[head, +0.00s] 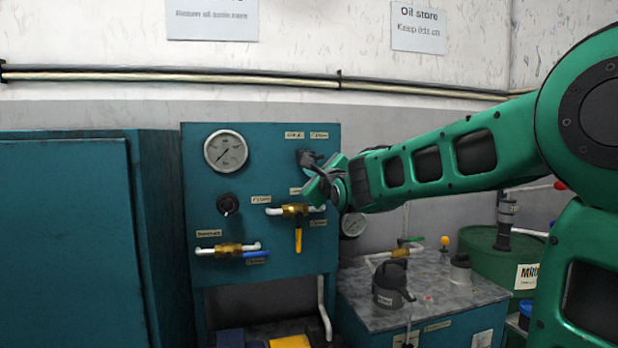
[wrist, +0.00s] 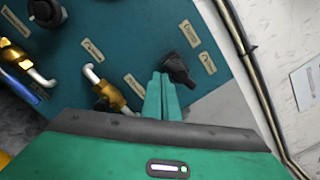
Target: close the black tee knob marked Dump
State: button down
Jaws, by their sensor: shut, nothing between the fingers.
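A black tee knob (head: 307,157) sits near the top right of the teal panel (head: 270,165), beside two small labels too blurred to read. In the wrist view the knob (wrist: 178,70) lies just to the right of my fingertips. My gripper (head: 311,178) is shut and empty, its green fingers together; they also show in the wrist view (wrist: 161,78). I cannot tell whether the fingers touch the knob. A second black knob (head: 228,205) is lower left on the panel; it shows at the wrist view's top left (wrist: 46,12).
A gauge (head: 226,150) is at the panel's upper left. Brass valves stick out below, one with a yellow lever (head: 298,240), one with a blue lever (head: 256,254). A teal cabinet (head: 65,240) stands left. A grey-topped tank (head: 420,300) and green drum (head: 490,255) stand right.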

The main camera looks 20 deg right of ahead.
jog(key=shift+a+r, duration=0.3)
jog(key=shift+a, duration=0.1)
dwell(0.6)
jog(key=s+a+f, duration=0.1)
jog(key=s+f, duration=0.3)
jog(key=s, duration=0.6)
jog(key=shift+s+f, duration=0.25)
jog(key=shift+f, duration=0.15)
